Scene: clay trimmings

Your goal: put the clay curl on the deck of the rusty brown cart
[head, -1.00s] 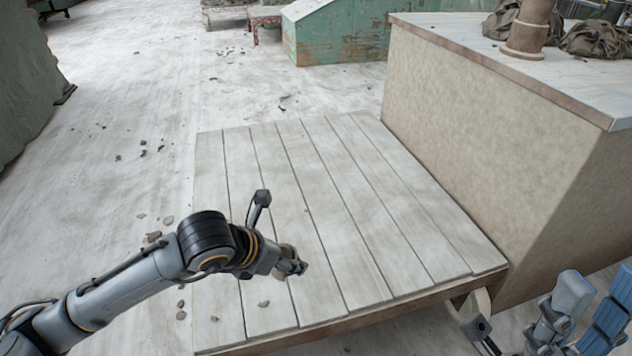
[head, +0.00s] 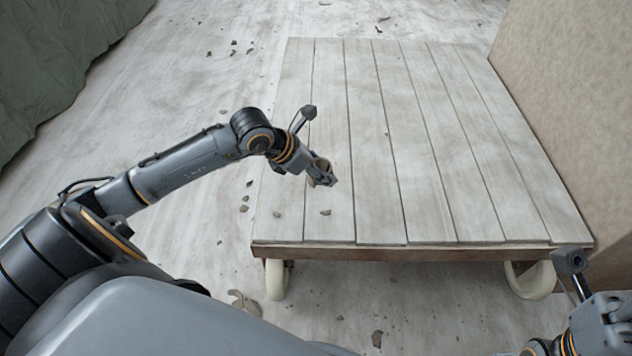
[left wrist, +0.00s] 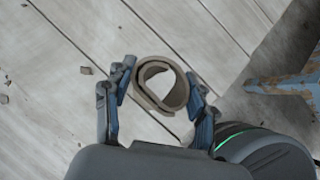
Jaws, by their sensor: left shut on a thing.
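The clay curl (left wrist: 178,95) is a grey-brown rolled ring. It sits between the two fingers of my left gripper (left wrist: 157,100), which is shut on it. In the head view the left gripper (head: 324,178) is over the near left part of the cart's pale plank deck (head: 375,150), with the curl (head: 317,172) partly hidden by the fingers. I cannot tell whether the curl touches the planks. The cart's front edge (head: 420,254) is rusty brown. My right gripper (head: 600,320) is at the lower right, cut off by the frame, its fingers unclear.
A tall beige block (head: 575,110) borders the deck's right side. Small clay crumbs (head: 325,212) lie on the deck near my left gripper, and more lie on the floor. Most of the deck is clear. A dark green cloth (head: 60,60) hangs at upper left.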

